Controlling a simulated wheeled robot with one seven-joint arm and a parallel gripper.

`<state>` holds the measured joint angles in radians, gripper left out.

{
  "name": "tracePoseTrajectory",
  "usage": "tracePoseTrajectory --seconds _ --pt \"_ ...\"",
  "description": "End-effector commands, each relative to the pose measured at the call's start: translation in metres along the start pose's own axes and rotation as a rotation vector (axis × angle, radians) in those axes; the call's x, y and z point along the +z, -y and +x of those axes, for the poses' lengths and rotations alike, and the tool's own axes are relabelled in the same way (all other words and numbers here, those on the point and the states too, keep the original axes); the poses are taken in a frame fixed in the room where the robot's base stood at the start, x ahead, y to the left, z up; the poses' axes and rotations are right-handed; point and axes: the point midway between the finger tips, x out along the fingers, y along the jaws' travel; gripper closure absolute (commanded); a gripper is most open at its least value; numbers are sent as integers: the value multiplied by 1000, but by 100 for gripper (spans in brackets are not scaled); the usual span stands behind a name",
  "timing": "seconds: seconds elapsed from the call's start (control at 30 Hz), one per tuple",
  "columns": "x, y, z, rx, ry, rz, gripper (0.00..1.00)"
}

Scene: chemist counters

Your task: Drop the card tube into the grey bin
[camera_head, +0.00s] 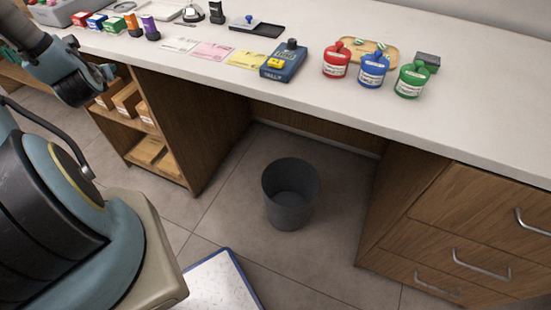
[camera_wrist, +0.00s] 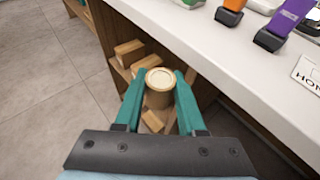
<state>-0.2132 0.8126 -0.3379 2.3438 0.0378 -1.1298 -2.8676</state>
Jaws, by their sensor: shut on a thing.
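In the wrist view my gripper (camera_wrist: 159,76) is shut on the card tube (camera_wrist: 159,98), a tan cylinder with a round cream end facing the camera. The teal fingers press it from both sides, in front of the open shelves beside the counter edge. In the head view the tube and my fingertips cannot be made out; my arm is at the upper left. The grey bin (camera_head: 290,208) stands upright on the floor in the gap under the counter, right of the shelves. Its visible inside looks empty. It is not in the wrist view.
The white counter (camera_head: 310,108) overhangs the bin's recess. Shelves (camera_head: 150,120) with cardboard boxes stand to its left, wooden drawers (camera_head: 470,225) to its right. A blue-edged white mat (camera_head: 222,285) lies on the floor in front. Jars, cards and a blue device (camera_head: 284,62) stand on the counter.

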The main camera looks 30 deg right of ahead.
Motion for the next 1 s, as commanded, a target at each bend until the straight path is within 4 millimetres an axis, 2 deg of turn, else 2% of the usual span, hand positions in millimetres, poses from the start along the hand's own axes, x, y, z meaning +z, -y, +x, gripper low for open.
tracePoseTrajectory --seconds 0.03,0.17,0.27,0.4,0.63,1.0 --pt "-14 7 5 -16 -3 5 100" --pt "-38 29 13 -65 -6 26 100" --pt "-65 52 22 -117 -7 47 100" --pt "-114 96 34 -218 -10 84 100" --pt "-192 174 44 -400 -10 156 100" --pt "-306 301 37 -713 -2 287 100"
